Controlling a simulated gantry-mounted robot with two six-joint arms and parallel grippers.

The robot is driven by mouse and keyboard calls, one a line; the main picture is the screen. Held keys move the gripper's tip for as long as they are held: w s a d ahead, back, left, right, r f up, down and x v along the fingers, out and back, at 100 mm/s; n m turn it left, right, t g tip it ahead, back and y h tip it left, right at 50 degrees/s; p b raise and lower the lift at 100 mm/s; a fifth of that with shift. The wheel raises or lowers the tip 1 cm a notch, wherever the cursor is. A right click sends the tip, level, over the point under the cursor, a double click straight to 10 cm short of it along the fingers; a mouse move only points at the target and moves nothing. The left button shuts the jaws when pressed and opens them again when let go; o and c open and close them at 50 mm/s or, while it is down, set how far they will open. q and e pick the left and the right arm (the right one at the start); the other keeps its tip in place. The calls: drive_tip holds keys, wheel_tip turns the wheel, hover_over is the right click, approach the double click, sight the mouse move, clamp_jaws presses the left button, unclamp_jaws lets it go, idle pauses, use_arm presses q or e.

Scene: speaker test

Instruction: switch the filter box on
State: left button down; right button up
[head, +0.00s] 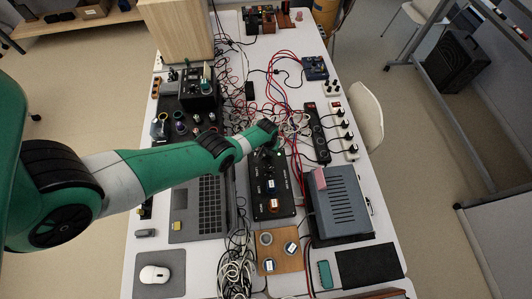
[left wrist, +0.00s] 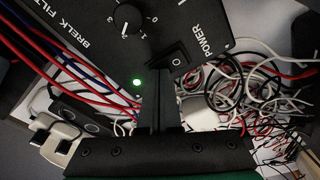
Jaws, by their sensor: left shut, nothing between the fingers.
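The filter box is a black panel with white lettering, knobs and coloured sockets; it lies mid-table in the head view (head: 261,208). In the left wrist view its face (left wrist: 100,14) shows a numbered knob (left wrist: 127,19), a black rocker switch marked POWER (left wrist: 178,58) and a lit green lamp (left wrist: 136,82). My left gripper (head: 268,150) is over the box's far end, shut and empty. In the left wrist view its fingertips (left wrist: 162,76) are close beside the switch; I cannot tell whether they touch it. My right gripper is not in view.
A laptop (head: 207,202) lies left of the box, and a grey-blue case (head: 340,203) stands to its right. Power strips (head: 317,136) and tangled red, white and black cables (left wrist: 235,85) crowd the far end. A wooden board (head: 281,262) lies in front.

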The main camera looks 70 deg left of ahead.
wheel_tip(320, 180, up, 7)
drive_tip(key=p, duration=0.6)
drive_tip(key=shift+p, duration=0.3)
